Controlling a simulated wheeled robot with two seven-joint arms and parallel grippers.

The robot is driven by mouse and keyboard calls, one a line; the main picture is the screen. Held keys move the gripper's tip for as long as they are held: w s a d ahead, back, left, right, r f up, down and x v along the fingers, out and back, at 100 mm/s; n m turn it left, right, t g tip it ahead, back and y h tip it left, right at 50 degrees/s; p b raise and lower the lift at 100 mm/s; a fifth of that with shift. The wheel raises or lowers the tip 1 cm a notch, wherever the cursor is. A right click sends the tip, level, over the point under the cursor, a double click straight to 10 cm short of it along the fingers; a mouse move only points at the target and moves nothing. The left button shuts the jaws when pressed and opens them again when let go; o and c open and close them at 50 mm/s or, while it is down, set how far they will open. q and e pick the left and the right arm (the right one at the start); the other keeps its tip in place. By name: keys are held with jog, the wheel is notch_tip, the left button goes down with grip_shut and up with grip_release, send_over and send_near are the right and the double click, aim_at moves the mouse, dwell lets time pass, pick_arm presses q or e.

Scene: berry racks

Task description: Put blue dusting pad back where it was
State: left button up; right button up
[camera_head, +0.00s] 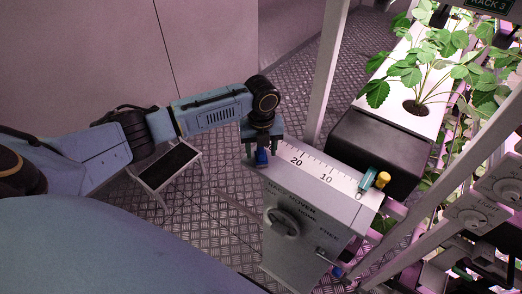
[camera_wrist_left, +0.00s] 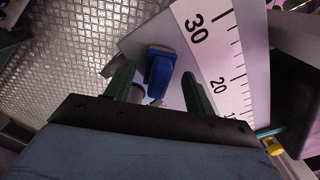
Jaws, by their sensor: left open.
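The blue dusting pad (camera_wrist_left: 160,68) sits on the top of a grey box near the number 30 end of its scale, between the two green fingers of my left gripper (camera_wrist_left: 155,88) in the left wrist view. The fingers are open, with a gap on both sides of the pad. In the head view the pad (camera_head: 261,157) shows as a small blue piece under my left gripper (camera_head: 262,150). Whether the pad touches the box top is hard to tell. My right gripper is not in view.
A black box (camera_head: 375,150), a planted rack (camera_head: 420,85) and a metal post (camera_head: 328,70) are close by. A small stool (camera_head: 168,165) stands left.

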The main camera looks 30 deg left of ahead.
aim_at(261, 149)
pick_arm(q)
notch_tip(261, 149, up, 11)
dwell(0.3)
jog(key=shift+d, duration=0.1)
